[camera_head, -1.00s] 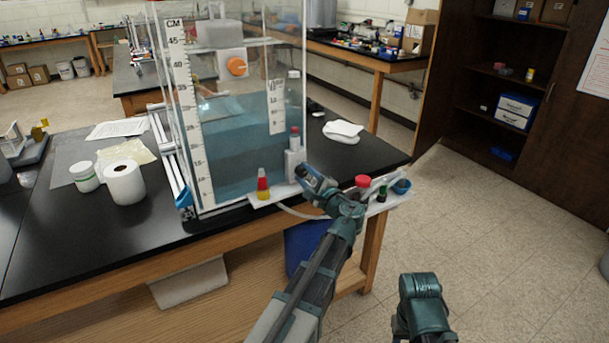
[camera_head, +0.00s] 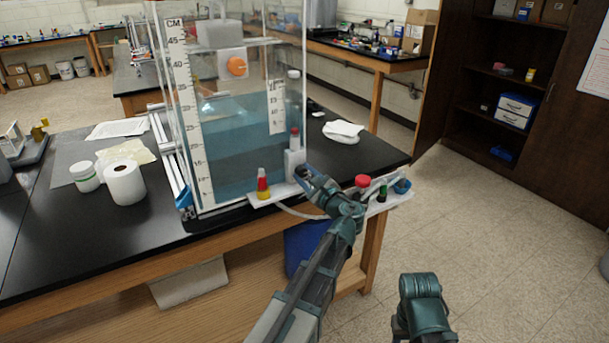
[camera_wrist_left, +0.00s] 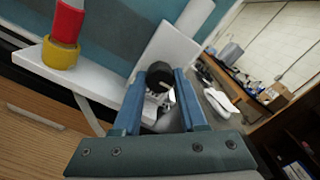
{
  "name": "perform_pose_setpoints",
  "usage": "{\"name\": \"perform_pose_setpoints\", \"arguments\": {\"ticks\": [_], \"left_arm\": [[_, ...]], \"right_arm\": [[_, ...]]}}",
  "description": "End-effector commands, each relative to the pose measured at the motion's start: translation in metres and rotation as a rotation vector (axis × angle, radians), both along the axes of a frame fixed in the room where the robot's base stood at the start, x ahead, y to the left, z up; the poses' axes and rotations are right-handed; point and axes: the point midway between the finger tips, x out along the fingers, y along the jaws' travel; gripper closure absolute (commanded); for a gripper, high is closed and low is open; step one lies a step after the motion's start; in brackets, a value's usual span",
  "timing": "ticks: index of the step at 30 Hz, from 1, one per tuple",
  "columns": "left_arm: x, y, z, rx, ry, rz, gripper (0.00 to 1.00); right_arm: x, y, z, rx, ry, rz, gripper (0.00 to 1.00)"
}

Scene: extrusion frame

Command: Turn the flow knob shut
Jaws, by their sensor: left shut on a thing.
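The flow knob (camera_wrist_left: 159,72) is a small dark round knob in front of a white block at the tank's lower corner. In the left wrist view it sits between the two blue fingers of my left gripper (camera_wrist_left: 161,84), which is shut on it. In the head view my left gripper (camera_head: 302,172) reaches the white block (camera_head: 294,163) and hides the knob. The clear tank (camera_head: 235,140) holds blue water beside a centimetre scale. Part of my right arm shows at the bottom, but its gripper does not show.
A red and yellow fitting (camera_head: 262,184) stands on the white ledge left of my gripper. A red cap (camera_head: 362,181) and a small blue cup (camera_head: 402,186) are to its right. A pale tube hangs below the ledge. A white cloth (camera_head: 343,131) lies behind on the black bench.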

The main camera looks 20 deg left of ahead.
Motion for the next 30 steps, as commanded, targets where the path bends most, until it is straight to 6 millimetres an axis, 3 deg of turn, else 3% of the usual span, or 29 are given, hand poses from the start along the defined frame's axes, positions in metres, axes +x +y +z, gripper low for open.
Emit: {"name": "perform_pose_setpoints", "arguments": {"ticks": [8, 9, 13, 23, 30], "left_arm": [[-0.001, -0.001, -0.001, -0.004, 0.002, 0.001, 1.0], [-0.001, -0.001, -0.001, -0.003, 0.001, 0.0, 0.53], [-0.001, 0.0, -0.001, -0.003, 0.001, 0.0, 0.3], [-0.002, -0.002, 0.0, -0.001, 0.0, -0.001, 0.29], [-0.024, -0.03, 0.0, -0.002, 0.0, -0.005, 0.29]], "right_arm": [[0.0, 0.0, 0.0, 0.0, 0.0, 0.0, 0.5], [0.0, 0.0, 0.0, 0.0, 0.0, 0.0, 0.5], [0.0, 0.0, 0.0, 0.0, 0.0, 0.0, 0.5], [0.0, 0.0, 0.0, 0.0, 0.0, 0.0, 0.5], [0.0, 0.0, 0.0, 0.0, 0.0, 0.0, 0.5]]}}
